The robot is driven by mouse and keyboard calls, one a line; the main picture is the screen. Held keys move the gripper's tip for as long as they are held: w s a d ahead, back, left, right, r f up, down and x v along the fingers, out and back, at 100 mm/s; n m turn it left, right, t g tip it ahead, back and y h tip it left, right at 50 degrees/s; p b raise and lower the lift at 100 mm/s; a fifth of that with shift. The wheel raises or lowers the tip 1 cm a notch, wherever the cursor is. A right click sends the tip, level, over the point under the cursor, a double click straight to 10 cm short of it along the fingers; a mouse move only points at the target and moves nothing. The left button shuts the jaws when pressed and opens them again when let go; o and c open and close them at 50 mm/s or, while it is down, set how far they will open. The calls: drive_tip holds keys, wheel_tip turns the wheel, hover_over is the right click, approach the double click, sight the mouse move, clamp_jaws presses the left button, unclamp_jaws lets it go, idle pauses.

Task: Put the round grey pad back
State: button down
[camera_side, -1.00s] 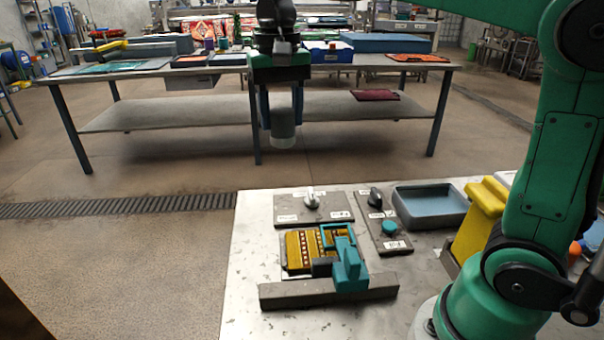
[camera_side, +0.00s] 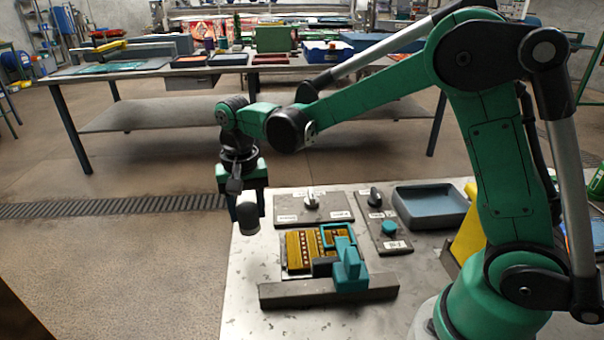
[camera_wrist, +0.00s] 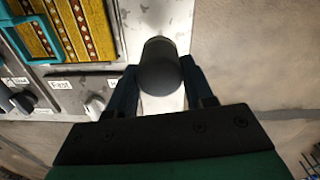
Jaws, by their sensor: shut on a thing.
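My gripper (camera_side: 248,200) points down near the left edge of the metal bench. It is shut on the round grey pad (camera_side: 247,220), a dark grey, rounded cylinder between the fingers. In the wrist view the pad (camera_wrist: 160,66) sits between the two fingers of my gripper (camera_wrist: 160,92), with bench metal behind it. The pad appears apart from the bench, but its exact height is hard to tell. No place for the pad can be clearly made out.
A yellow patterned rug piece (camera_side: 299,250) lies under a teal slider (camera_side: 349,266) behind a grey bar (camera_side: 285,294).

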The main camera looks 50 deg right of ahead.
sight(250, 230)
drive_tip(key=shift+f, duration=2.55)
drive_tip(key=shift+f, duration=0.1)
drive_tip(key=shift+c, duration=1.7)
unclamp_jaws()
